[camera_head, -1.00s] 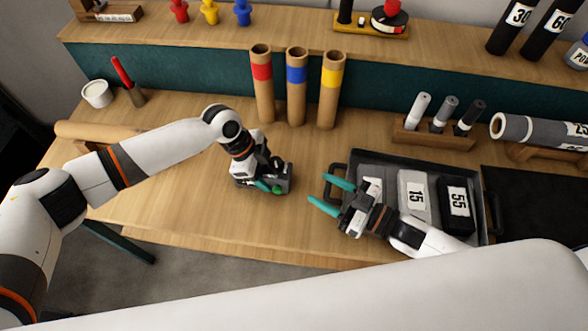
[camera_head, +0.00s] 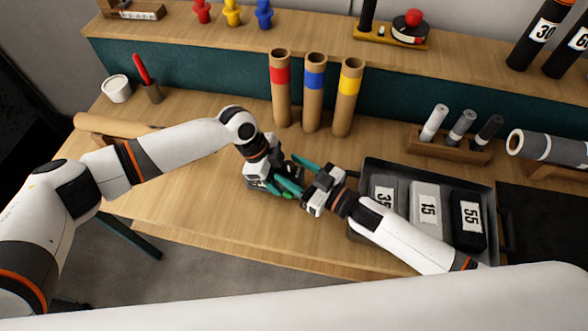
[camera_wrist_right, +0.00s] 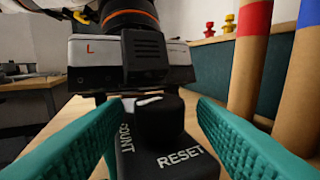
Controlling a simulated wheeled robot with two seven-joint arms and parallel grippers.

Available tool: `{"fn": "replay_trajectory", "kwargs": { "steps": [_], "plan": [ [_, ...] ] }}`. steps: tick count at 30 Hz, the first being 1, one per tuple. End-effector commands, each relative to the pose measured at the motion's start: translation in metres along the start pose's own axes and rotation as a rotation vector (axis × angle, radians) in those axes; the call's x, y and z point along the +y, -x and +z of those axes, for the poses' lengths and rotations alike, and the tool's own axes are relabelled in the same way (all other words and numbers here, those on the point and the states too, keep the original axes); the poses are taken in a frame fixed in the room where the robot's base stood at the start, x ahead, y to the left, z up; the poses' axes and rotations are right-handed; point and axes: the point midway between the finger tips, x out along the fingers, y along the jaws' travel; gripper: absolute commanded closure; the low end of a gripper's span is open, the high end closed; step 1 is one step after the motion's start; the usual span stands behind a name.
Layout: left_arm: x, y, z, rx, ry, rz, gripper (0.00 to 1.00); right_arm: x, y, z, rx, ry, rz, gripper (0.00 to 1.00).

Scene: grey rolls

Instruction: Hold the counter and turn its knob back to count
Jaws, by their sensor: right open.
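The counter (camera_wrist_right: 170,155) is a dark block with white COUNT and RESET lettering and a black knob (camera_wrist_right: 160,119) on top, seen in the right wrist view.
A dark tray (camera_head: 375,166) with labelled blocks lies right of the counter, under my right forearm. Cardboard tubes with red, blue and yellow bands (camera_head: 314,92) stand behind. A rack of small rolls (camera_head: 450,143) is farther right. The bench front left is clear.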

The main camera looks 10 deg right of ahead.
Motion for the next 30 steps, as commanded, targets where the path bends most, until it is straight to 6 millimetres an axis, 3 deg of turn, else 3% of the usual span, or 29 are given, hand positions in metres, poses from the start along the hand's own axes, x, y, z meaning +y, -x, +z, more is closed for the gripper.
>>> {"fn": "replay_trajectory", "kwargs": {
  "steps": [4,12,17,30],
  "plan": [
    [0.0003,0.0005,0.0006,-0.001,-0.001,0.001,0.81,0.0000,0.0003,-0.0001,0.000,0.000,0.000,0.51],
    [0.0003,0.0005,0.0006,-0.001,-0.001,0.001,0.81,-0.0001,0.0006,-0.0001,0.000,0.000,0.000,0.93],
    [0.0003,0.0004,0.0005,-0.001,0.000,0.001,0.81,0.0024,-0.0005,0.0001,-0.004,-0.006,-0.033,0.93],
    [0.0000,0.0001,0.0012,-0.002,-0.001,0.000,0.81,0.0076,-0.0025,0.0020,-0.009,-0.008,-0.350,0.93]
  ]
}}
